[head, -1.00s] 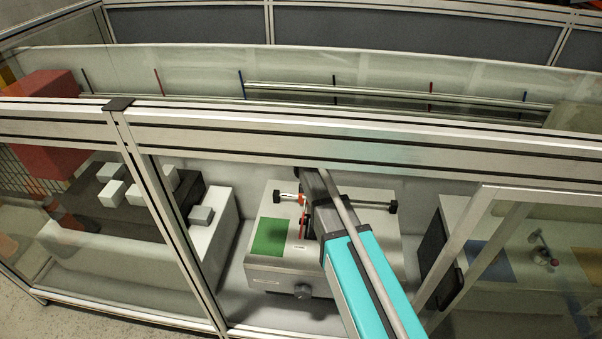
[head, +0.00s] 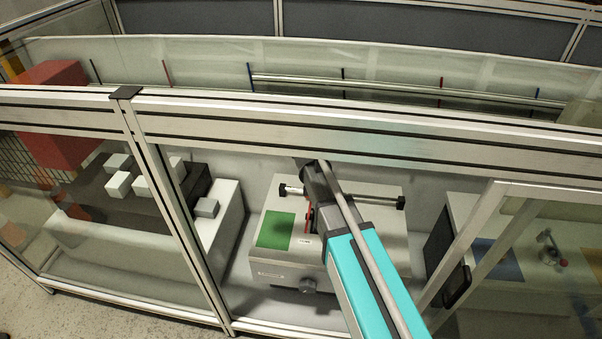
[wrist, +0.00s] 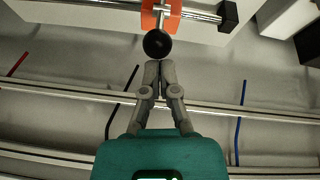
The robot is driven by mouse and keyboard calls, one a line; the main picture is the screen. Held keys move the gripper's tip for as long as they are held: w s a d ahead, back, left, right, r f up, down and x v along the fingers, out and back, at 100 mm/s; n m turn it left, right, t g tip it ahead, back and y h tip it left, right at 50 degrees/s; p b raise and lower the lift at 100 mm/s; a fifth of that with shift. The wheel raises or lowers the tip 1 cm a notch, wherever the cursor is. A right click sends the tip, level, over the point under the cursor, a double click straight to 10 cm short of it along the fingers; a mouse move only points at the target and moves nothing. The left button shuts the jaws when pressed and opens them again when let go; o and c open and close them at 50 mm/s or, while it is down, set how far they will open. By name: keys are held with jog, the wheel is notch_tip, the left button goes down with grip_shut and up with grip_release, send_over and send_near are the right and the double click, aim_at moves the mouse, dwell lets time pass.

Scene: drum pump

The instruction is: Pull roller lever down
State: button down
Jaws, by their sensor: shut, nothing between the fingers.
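The roller lever shows in the wrist view as a round black roller (wrist: 158,43) below an orange block (wrist: 161,14) on a metal rod. My gripper (wrist: 160,64) is shut and empty, its fingertips right beside the roller; I cannot tell whether they touch. In the head view a red lever part (head: 308,216) shows on top of the grey machine box (head: 285,271), beside a green pad (head: 276,230). My arm covers the orange block and much of the rod there. The rod's black end (head: 400,202) shows on the right.
A metal frame beam (head: 220,120) crosses above the opening my arm reaches through. White cubes (head: 119,185) sit on a dark block at the left. A glass panel with a black handle (head: 456,287) stands at the right.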

jog(key=p+v, duration=0.8)
jog(key=v, duration=0.2)
jog(key=shift+s+p, duration=0.25)
jog(key=shift+p, duration=0.15)
